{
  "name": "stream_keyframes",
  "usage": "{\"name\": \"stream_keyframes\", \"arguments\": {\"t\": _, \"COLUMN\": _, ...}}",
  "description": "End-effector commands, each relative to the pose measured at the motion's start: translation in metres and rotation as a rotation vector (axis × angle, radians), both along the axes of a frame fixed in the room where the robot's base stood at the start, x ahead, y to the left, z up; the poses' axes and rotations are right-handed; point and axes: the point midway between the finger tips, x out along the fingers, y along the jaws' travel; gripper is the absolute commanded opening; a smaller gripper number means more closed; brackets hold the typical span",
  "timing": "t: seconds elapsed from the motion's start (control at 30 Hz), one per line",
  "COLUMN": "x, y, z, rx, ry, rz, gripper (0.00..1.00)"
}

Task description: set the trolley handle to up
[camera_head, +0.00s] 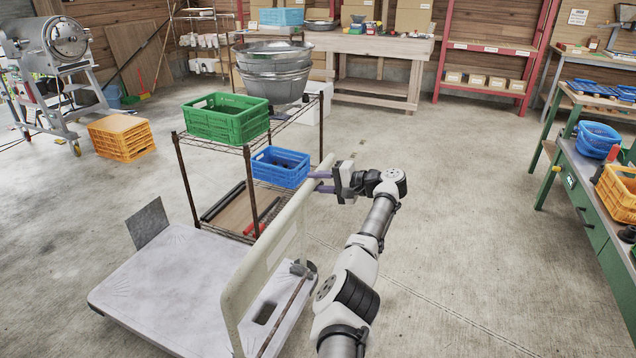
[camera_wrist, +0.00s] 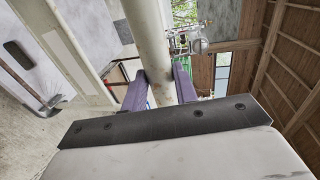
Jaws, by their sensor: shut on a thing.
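The flatbed trolley (camera_head: 165,285) stands on the floor at the lower left of the head view. Its cream tubular handle (camera_head: 262,262) stands up from the near right end of the deck, leaning somewhat. My gripper (camera_head: 322,180) is at the far upper corner of the handle. In the wrist view, my gripper's two purple fingers (camera_wrist: 158,88) are on both sides of the handle tube (camera_wrist: 150,40) and are shut on it. The trolley deck also shows in the wrist view at the left. The handle's contact with the far finger surfaces is partly hidden.
A wire rack (camera_head: 165,165) stands just behind the trolley, with a green crate (camera_head: 226,130), a blue crate (camera_head: 280,178) and metal bowls (camera_head: 273,75). An orange crate stack (camera_head: 121,148) is at the left. A green workbench (camera_head: 585,205) is at the right. The floor between is clear.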

Motion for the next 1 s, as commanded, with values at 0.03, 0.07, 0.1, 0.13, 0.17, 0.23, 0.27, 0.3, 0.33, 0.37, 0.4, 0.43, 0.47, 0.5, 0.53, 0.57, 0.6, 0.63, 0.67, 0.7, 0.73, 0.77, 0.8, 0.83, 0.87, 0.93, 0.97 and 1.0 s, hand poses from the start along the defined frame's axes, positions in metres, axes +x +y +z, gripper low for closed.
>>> {"name": "stream_keyframes", "arguments": {"t": 0.03, "x": 0.001, "y": -0.004, "z": 0.001, "rx": 0.000, "ry": -0.003, "rz": -0.009, "gripper": 0.00}}
{"name": "stream_keyframes", "arguments": {"t": 0.07, "x": 0.001, "y": -0.004, "z": 0.001, "rx": 0.000, "ry": -0.003, "rz": -0.009, "gripper": 0.00}}
{"name": "stream_keyframes", "arguments": {"t": 0.1, "x": 0.001, "y": -0.004, "z": 0.001, "rx": 0.000, "ry": -0.003, "rz": -0.009, "gripper": 0.00}}
{"name": "stream_keyframes", "arguments": {"t": 0.13, "x": 0.001, "y": -0.003, "z": 0.001, "rx": 0.000, "ry": -0.003, "rz": -0.009, "gripper": 0.00}}
{"name": "stream_keyframes", "arguments": {"t": 0.17, "x": 0.001, "y": -0.003, "z": 0.001, "rx": 0.000, "ry": -0.003, "rz": -0.009, "gripper": 0.00}}
{"name": "stream_keyframes", "arguments": {"t": 0.23, "x": 0.001, "y": -0.003, "z": 0.001, "rx": 0.000, "ry": -0.003, "rz": -0.009, "gripper": 0.34}}
{"name": "stream_keyframes", "arguments": {"t": 0.27, "x": 0.001, "y": -0.003, "z": 0.001, "rx": 0.000, "ry": -0.003, "rz": -0.008, "gripper": 0.38}}
{"name": "stream_keyframes", "arguments": {"t": 0.3, "x": 0.001, "y": -0.003, "z": 0.001, "rx": 0.000, "ry": -0.003, "rz": -0.007, "gripper": 0.43}}
{"name": "stream_keyframes", "arguments": {"t": 0.33, "x": 0.001, "y": -0.002, "z": 0.001, "rx": 0.000, "ry": -0.002, "rz": -0.006, "gripper": 0.47}}
{"name": "stream_keyframes", "arguments": {"t": 0.37, "x": 0.001, "y": -0.002, "z": 0.001, "rx": 0.000, "ry": -0.002, "rz": -0.006, "gripper": 0.50}}
{"name": "stream_keyframes", "arguments": {"t": 0.4, "x": 0.001, "y": -0.002, "z": 0.000, "rx": 0.001, "ry": -0.001, "rz": -0.005, "gripper": 0.50}}
{"name": "stream_keyframes", "arguments": {"t": 0.43, "x": 0.000, "y": -0.001, "z": 0.000, "rx": 0.001, "ry": -0.001, "rz": -0.004, "gripper": 0.50}}
{"name": "stream_keyframes", "arguments": {"t": 0.47, "x": 0.000, "y": -0.001, "z": 0.000, "rx": 0.000, "ry": -0.001, "rz": -0.004, "gripper": 0.50}}
{"name": "stream_keyframes", "arguments": {"t": 0.5, "x": 0.000, "y": -0.001, "z": 0.000, "rx": 0.000, "ry": -0.001, "rz": -0.003, "gripper": 0.50}}
{"name": "stream_keyframes", "arguments": {"t": 0.53, "x": 0.000, "y": -0.001, "z": 0.000, "rx": 0.000, "ry": -0.001, "rz": -0.003, "gripper": 0.50}}
{"name": "stream_keyframes", "arguments": {"t": 0.57, "x": 0.000, "y": -0.001, "z": 0.000, "rx": 0.000, "ry": 0.000, "rz": -0.002, "gripper": 0.50}}
{"name": "stream_keyframes", "arguments": {"t": 0.6, "x": 0.000, "y": -0.001, "z": 0.000, "rx": 0.000, "ry": 0.000, "rz": -0.002, "gripper": 0.50}}
{"name": "stream_keyframes", "arguments": {"t": 0.63, "x": 0.000, "y": -0.001, "z": 0.000, "rx": 0.000, "ry": 0.000, "rz": -0.002, "gripper": 0.50}}
{"name": "stream_keyframes", "arguments": {"t": 0.67, "x": 0.000, "y": -0.002, "z": 0.000, "rx": 0.000, "ry": 0.000, "rz": -0.002, "gripper": 0.50}}
{"name": "stream_keyframes", "arguments": {"t": 0.7, "x": -0.001, "y": -0.004, "z": 0.001, "rx": 0.000, "ry": 0.000, "rz": -0.002, "gripper": 0.50}}
{"name": "stream_keyframes", "arguments": {"t": 0.73, "x": -0.002, "y": -0.006, "z": 0.001, "rx": 0.000, "ry": 0.000, "rz": -0.002, "gripper": 0.50}}
{"name": "stream_keyframes", "arguments": {"t": 0.77, "x": -0.003, "y": -0.009, "z": 0.001, "rx": 0.000, "ry": -0.001, "rz": -0.003, "gripper": 0.50}}
{"name": "stream_keyframes", "arguments": {"t": 0.8, "x": -0.005, "y": -0.015, "z": 0.002, "rx": 0.001, "ry": -0.001, "rz": -0.004, "gripper": 0.50}}
{"name": "stream_keyframes", "arguments": {"t": 0.83, "x": -0.007, "y": -0.019, "z": 0.003, "rx": 0.001, "ry": -0.001, "rz": -0.004, "gripper": 0.50}}
{"name": "stream_keyframes", "arguments": {"t": 0.87, "x": -0.009, "y": -0.025, "z": 0.004, "rx": 0.000, "ry": -0.002, "rz": -0.005, "gripper": 0.50}}
{"name": "stream_keyframes", "arguments": {"t": 0.93, "x": -0.015, "y": -0.039, "z": 0.007, "rx": 0.000, "ry": -0.002, "rz": -0.006, "gripper": 0.50}}
{"name": "stream_keyframes", "arguments": {"t": 0.97, "x": -0.017, "y": -0.045, "z": 0.008, "rx": 0.000, "ry": -0.004, "rz": -0.006, "gripper": 0.50}}
{"name": "stream_keyframes", "arguments": {"t": 1.0, "x": -0.021, "y": -0.054, "z": 0.010, "rx": -0.001, "ry": -0.002, "rz": -0.006, "gripper": 0.50}}
